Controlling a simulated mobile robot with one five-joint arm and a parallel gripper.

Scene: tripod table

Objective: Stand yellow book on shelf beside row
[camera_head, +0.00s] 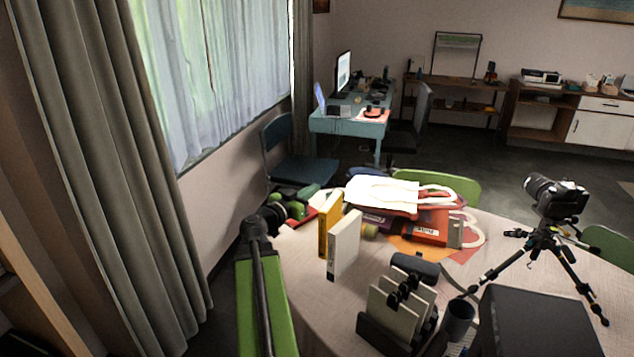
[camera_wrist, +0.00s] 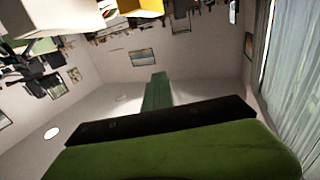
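The yellow book (camera_head: 329,221) stands upright at the left side of the round table, just behind a white book (camera_head: 344,246). It shows in part at the top of the wrist view (camera_wrist: 141,5), where the scene is upside down. My green and black arm rises at the left table edge in the head view, apart from both books. Its dark end (camera_head: 255,226) is left of the yellow book; the fingers cannot be made out. A dark rack (camera_head: 378,334) at the front holds cream upright slabs with black clips. I cannot tell which thing is the shelf.
The table (camera_head: 312,290) has bare cloth left of the rack. A cream bag (camera_head: 381,192) and a red box (camera_head: 426,226) lie behind the books. A camera on a tripod (camera_head: 553,238) stands at the right. A dark cup (camera_head: 459,318) and a large dark box (camera_head: 535,325) are in front.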

